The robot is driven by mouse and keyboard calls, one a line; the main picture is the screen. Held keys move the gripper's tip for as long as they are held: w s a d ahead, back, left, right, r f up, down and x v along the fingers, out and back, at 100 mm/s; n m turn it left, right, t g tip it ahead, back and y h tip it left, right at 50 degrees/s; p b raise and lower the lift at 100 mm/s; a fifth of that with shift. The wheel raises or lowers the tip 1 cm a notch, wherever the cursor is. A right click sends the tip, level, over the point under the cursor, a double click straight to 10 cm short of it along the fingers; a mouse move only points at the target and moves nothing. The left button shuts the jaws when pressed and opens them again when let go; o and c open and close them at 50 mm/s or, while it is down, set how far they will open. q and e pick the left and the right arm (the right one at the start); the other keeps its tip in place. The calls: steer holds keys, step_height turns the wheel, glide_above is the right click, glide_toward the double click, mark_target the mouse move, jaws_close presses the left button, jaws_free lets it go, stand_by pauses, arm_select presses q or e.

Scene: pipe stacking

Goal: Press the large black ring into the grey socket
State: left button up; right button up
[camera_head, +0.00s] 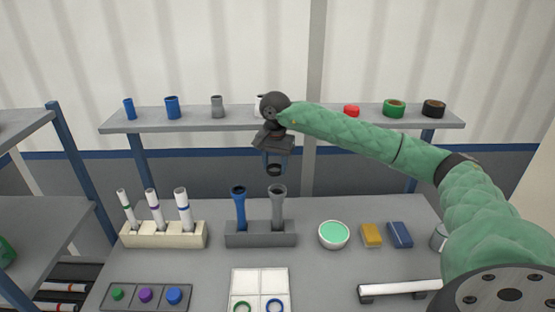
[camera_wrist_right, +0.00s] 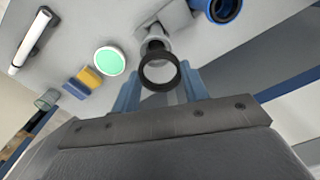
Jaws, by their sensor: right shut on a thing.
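The large black ring (camera_head: 274,174) is held between the blue fingers of my right gripper (camera_head: 274,160), above the tall grey socket (camera_head: 278,198). The socket stands upright with a flared mouth in the right side of a dark grey block. The ring is apart from the socket, with a small gap below it in the head view. In the right wrist view the ring (camera_wrist_right: 160,89) sits between the fingertips of my right gripper (camera_wrist_right: 160,82), its opening facing the camera. The grey socket (camera_wrist_right: 155,42) shows just beyond it, partly hidden by the ring. My left gripper is not in view.
A blue socket (camera_head: 240,205) stands just left of the grey one in the same block (camera_head: 260,240). A white rack (camera_head: 165,241) with several tubes is at left. A green-topped bowl (camera_head: 334,235) and yellow and blue blocks are at right. A shelf (camera_head: 330,124) runs behind.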

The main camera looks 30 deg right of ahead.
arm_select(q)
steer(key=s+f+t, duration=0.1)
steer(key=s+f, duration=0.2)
arm_select(e)
steer(key=shift+s+d+f+m, duration=0.1)
steer(key=shift+d+f+m, duration=0.15)
steer(key=shift+f+m, duration=0.85)
steer(key=shift+d+f+m, duration=0.2)
steer(key=shift+f+m, duration=0.35)
steer(key=shift+m, duration=0.95)
steer(key=shift+f+b, duration=0.2)
steer(key=shift+b, duration=0.15)
steer(key=shift+f+b, duration=1.05)
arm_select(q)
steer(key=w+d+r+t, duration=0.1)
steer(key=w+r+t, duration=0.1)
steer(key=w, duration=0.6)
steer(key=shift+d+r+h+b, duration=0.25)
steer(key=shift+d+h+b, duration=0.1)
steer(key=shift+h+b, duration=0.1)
arm_select(e)
steer(key=shift+f, duration=0.35)
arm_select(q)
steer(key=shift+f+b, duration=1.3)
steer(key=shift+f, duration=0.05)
arm_select(e)
steer(key=shift+f, duration=0.3)
